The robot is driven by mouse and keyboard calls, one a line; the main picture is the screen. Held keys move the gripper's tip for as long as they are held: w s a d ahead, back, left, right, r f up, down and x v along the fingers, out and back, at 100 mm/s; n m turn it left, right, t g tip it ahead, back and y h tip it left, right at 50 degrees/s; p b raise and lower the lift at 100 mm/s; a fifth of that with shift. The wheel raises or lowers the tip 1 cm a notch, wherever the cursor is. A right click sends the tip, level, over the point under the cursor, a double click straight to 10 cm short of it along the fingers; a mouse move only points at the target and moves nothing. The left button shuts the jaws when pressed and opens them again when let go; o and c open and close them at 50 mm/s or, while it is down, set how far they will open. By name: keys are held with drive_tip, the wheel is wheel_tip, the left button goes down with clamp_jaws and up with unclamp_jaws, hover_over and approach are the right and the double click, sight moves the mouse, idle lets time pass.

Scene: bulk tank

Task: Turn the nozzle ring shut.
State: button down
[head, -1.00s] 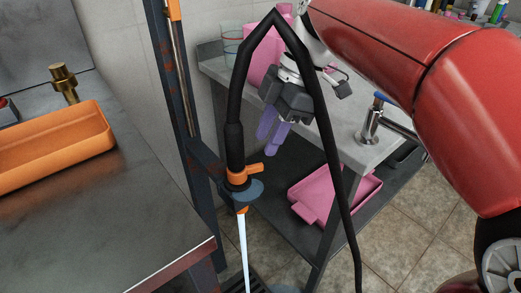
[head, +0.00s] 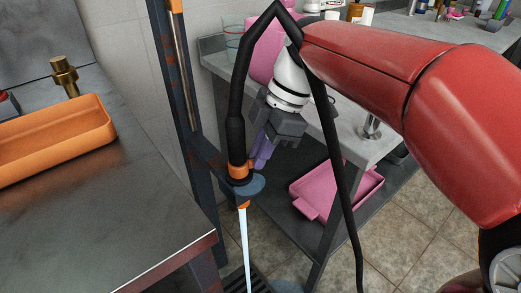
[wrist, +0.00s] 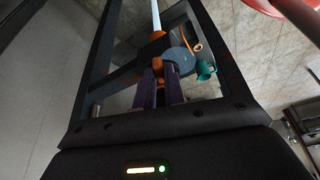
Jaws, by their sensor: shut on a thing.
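The orange nozzle ring (head: 238,170) sits at the lower end of the black hose (head: 236,118), above a blue-grey disc (head: 250,187). A pale, straight jet of water (head: 246,245) runs down from the nozzle. My gripper (head: 259,160) is at the right side of the ring, its purple fingers pointing down. In the wrist view the fingers (wrist: 158,90) are shut on the ring's orange lever (wrist: 157,68), with the ring (wrist: 154,46) just beyond. In the head view the fingers hide the lever.
A dark upright post (head: 190,120) stands close left of the hose. A steel counter with an orange tray (head: 60,140) is at left. A grey table with a pink tray (head: 320,190) on its lower shelf is behind at right.

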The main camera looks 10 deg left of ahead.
drive_tip(key=shift+s, duration=0.1)
drive_tip(key=m+b, duration=0.1)
drive_tip(key=s+m+t, duration=0.1)
drive_tip(key=shift+d+f+m+y+b, duration=0.1)
drive_tip(key=shift+d+m+y+b, duration=0.2)
drive_tip(key=shift+b, duration=0.1)
drive_tip(key=m, duration=0.2)
drive_tip(key=s+m+t+b, duration=0.1)
drive_tip(key=shift+s+m, duration=0.15)
drive_tip(key=shift+m, duration=0.25)
drive_tip(key=m+t, duration=0.1)
drive_tip(key=s+m+b, duration=0.1)
drive_tip(key=m, duration=0.1)
drive_tip(key=shift+s+a+t, duration=0.1)
drive_tip(key=shift+a+t, duration=0.05)
drive_tip(key=shift+t, duration=0.25)
drive_tip(key=shift+s+a+m+t+h, duration=0.2)
drive_tip(key=shift+s+m+t+h, duration=0.1)
drive_tip(key=shift+m, duration=0.8)
drive_tip(key=shift+s+a+m+t+h, duration=0.2)
drive_tip(key=shift+s+m+t, duration=0.1)
drive_tip(key=shift+m, duration=0.8)
drive_tip(key=c, duration=1.5)
unclamp_jaws()
